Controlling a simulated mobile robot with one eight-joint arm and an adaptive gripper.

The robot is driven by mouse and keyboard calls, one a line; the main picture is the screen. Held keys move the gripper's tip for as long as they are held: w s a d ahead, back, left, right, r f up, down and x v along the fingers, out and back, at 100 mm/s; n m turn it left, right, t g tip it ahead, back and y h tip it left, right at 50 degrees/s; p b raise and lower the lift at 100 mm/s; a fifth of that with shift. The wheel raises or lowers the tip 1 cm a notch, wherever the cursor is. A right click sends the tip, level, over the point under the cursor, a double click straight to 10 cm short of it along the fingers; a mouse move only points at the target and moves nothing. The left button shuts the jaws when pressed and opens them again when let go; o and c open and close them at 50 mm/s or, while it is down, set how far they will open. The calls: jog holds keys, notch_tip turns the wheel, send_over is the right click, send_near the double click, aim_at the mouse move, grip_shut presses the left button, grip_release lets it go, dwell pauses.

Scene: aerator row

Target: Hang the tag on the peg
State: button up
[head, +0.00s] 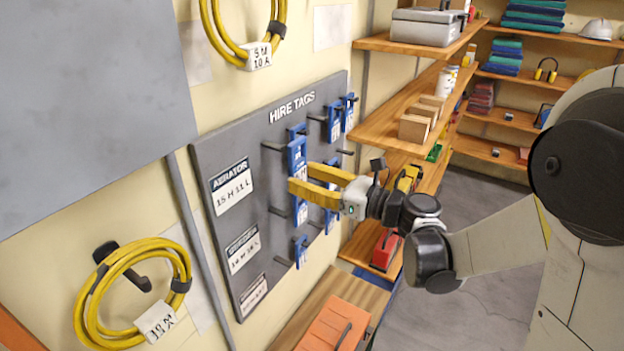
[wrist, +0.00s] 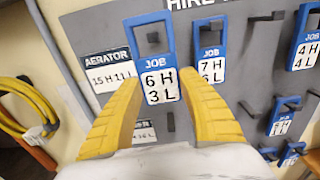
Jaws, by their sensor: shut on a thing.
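My gripper (head: 300,177) has yellow fingers and is shut on a blue tag (head: 297,153) in front of the grey board. In the wrist view the held tag (wrist: 160,86) reads "JOB 6 H 3 L" and stands roughly upright between the fingertips (wrist: 160,84). Its open loop is at the top. A dark peg (wrist: 153,38) shows within the loop; I cannot tell whether it passes through. In the head view a peg (head: 271,146) sticks out left of the tag's top. The fingers hide part of the tag.
The grey board (head: 228,148) carries an "AERATOR 15 H 11 L" label (head: 232,188) left of the tag. Several other blue tags hang nearby, including one close right (wrist: 211,62). Wooden shelves (head: 390,118) stand to the right. An orange case (head: 333,326) sits below.

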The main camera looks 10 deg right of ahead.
jog(key=shift+f+b+x, duration=0.2)
jog(key=shift+f+x, duration=0.05)
jog(key=shift+x, duration=0.75)
jog(key=shift+f+b+x, duration=0.25)
jog(key=shift+x, duration=0.75)
jog(key=shift+f+b+x, duration=0.2)
jog(key=shift+f+x, duration=0.05)
jog(key=shift+x, duration=0.7)
jog(key=o, duration=1)
jog(key=shift+o, duration=0.3)
jog(key=v, duration=0.9)
jog(key=shift+b, duration=0.4)
